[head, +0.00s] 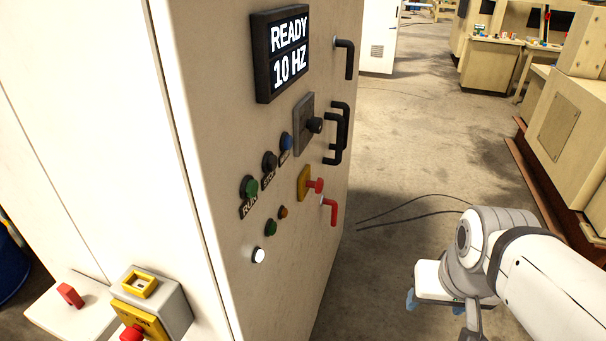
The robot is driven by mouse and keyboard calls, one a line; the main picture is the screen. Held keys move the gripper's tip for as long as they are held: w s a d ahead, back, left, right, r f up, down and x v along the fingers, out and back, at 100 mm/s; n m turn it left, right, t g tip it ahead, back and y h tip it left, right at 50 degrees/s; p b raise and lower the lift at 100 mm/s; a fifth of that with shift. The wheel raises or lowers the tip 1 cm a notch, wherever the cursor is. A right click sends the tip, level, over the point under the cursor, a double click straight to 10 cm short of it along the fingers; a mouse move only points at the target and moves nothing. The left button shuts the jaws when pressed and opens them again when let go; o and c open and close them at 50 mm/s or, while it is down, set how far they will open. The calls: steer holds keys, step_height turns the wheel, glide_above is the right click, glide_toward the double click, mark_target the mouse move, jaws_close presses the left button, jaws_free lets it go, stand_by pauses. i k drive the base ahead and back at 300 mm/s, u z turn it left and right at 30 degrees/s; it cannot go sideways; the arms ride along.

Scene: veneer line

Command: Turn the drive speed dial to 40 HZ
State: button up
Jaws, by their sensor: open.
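The drive cabinet (215,160) fills the left and middle of the head view. Its display (281,52) reads READY and 10 HZ. Below the display, a black knob (314,125) on a grey square plate (302,118) looks like the speed dial; its pointer and scale are too small to read. My gripper (435,303) is at the lower right, open and empty, with bluish fingertips partly hidden by the wrist. It is apart from the cabinet, lower than the knob and to its right.
Close to the knob are black handles (346,60), push buttons (249,187) labelled RUN and STOP, a red-and-yellow switch (310,184) and a red handle (330,210). A yellow box with a red button (132,333) stands lower left. Cables (410,215) lie on open floor.

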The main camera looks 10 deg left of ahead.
mark_target(314, 124)
steer(key=k, duration=0.1)
steer(key=u, duration=2.15)
steer(key=k, duration=0.65)
steer(key=z, duration=1)
steer(key=i, duration=1)
